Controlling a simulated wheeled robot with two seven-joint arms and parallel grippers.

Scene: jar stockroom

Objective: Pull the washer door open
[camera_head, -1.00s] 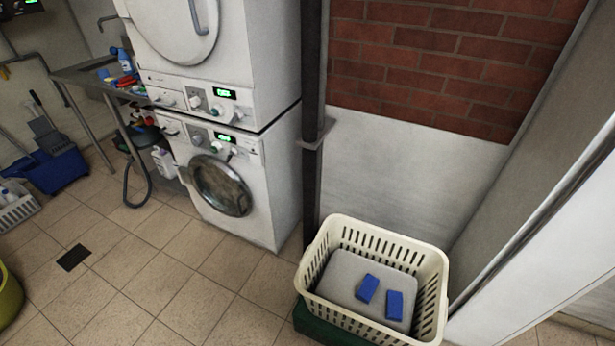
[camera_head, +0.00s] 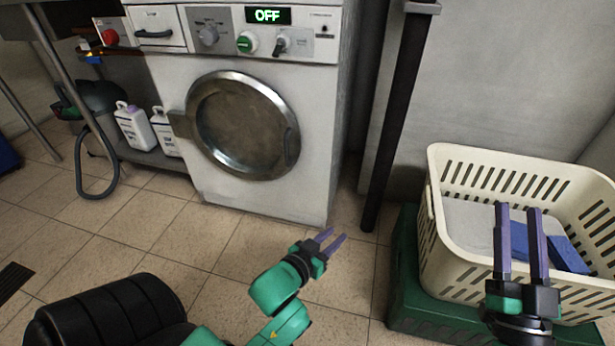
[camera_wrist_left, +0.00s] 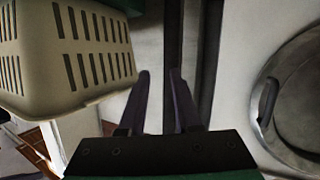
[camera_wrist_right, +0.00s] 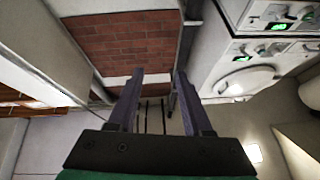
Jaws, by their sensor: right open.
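The washer (camera_head: 320,90) is a white front-loader with a display reading OFF. Its round door (camera_head: 243,128) has a metal ring and dark glass, and looks shut. A hinge block (camera_head: 181,124) is on the door's left, and a dark handle (camera_head: 290,142) on its right rim. The door (camera_wrist_left: 302,105) also shows at the right of the left wrist view, with its handle (camera_wrist_left: 267,100). My left gripper (camera_head: 333,241) is open and empty, below and right of the door, apart from it. My right gripper (camera_head: 518,207) is open, in front of the basket in the head view.
A cream basket (camera_head: 446,225) with blue blocks (camera_head: 567,254) stands on a green crate (camera_head: 403,285) at right. A dark post (camera_head: 397,120) stands between washer and basket. White jugs (camera_head: 133,127) and a hose (camera_head: 100,190) are left of the washer. Tiled floor before the washer is clear.

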